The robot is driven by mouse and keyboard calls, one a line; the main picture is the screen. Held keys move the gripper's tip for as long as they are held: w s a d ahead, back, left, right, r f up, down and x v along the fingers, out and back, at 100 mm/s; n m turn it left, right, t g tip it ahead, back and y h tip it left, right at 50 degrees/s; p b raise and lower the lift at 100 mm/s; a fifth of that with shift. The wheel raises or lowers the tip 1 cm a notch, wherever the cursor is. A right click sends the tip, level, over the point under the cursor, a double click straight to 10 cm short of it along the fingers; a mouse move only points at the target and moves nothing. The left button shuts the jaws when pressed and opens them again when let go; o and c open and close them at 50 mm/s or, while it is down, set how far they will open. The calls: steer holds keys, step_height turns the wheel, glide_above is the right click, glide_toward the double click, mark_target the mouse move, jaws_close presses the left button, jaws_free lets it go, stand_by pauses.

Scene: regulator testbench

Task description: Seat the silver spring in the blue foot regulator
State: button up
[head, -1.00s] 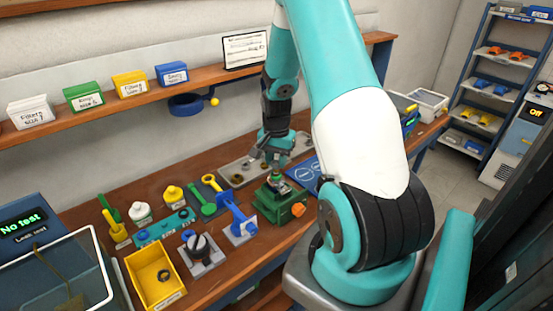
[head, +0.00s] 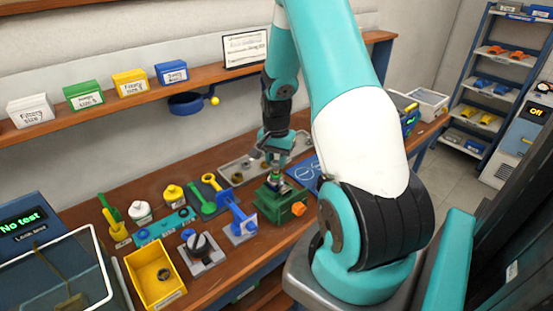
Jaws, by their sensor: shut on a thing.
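My gripper (head: 274,163) points down just above the top of a green fixture (head: 280,205) with an orange knob. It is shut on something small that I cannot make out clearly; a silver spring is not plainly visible. A small part (head: 279,185) sits upright in the top of the green fixture, under my gripper. Whether it is the blue foot regulator, and whether the held thing touches it, I cannot tell at this size.
A grey tray (head: 229,180) with small rings lies behind the fixture. A blue mat (head: 303,171) lies to the right.

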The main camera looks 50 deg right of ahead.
steer(key=shift+f+b, duration=0.65)
steer(key=shift+f, duration=0.4)
stand_by(0.9)
steer(key=o, duration=1.4)
steer(key=shift+o, duration=0.2)
steer(key=shift+r, duration=0.1)
steer(key=shift+r+p, duration=3.1)
steer(key=shift+r, duration=0.9)
